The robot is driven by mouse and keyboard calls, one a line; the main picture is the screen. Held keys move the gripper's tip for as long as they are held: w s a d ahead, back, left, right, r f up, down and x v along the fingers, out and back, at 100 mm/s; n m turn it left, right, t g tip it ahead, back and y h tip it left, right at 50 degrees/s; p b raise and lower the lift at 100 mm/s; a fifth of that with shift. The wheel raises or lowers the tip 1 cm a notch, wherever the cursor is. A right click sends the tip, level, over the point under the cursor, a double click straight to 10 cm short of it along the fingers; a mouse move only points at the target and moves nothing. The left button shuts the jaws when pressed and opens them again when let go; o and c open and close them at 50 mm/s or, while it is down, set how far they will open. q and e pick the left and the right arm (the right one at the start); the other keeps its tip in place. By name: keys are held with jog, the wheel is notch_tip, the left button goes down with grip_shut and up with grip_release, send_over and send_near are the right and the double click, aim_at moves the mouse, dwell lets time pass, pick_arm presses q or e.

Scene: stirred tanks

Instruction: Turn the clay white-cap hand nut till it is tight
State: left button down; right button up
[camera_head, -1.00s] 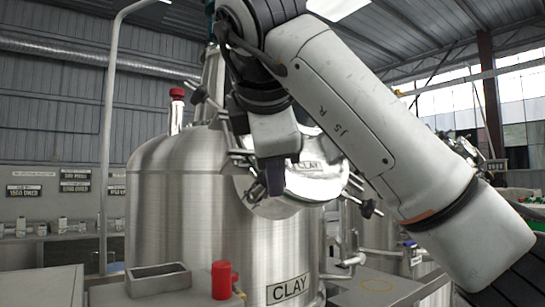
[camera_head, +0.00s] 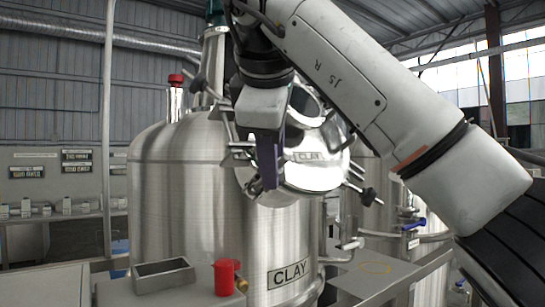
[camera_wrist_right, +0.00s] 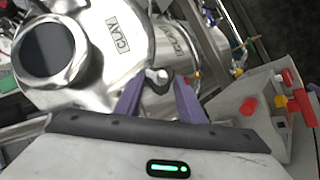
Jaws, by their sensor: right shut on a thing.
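The clay tank (camera_head: 180,200) is a steel vessel with a CLAY plate on its front. Its round lid (camera_head: 318,172), also marked CLAY, has several hand nuts around its rim. In the right wrist view, the white-cap hand nut (camera_wrist_right: 158,77), dark with a pale cap, sits at the lid's edge between my purple fingers. My right gripper (camera_wrist_right: 160,88) is shut on it. In the head view, my right gripper (camera_head: 268,183) points down at the lid's near left rim, and its fingers hide the nut there. My left gripper is not in view.
A red cup-like part (camera_head: 224,278) and a grey open box (camera_head: 163,275) stand on the bench in front of the tank. Another hand nut (camera_head: 370,197) sticks out at the lid's right. A red-capped fitting (camera_head: 176,80) rises at the tank's left.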

jog(key=o, duration=1)
jog(key=shift+o, duration=0.2)
jog(key=shift+s+r, duration=0.1)
jog(key=v, duration=1)
jog(key=shift+b, duration=0.4)
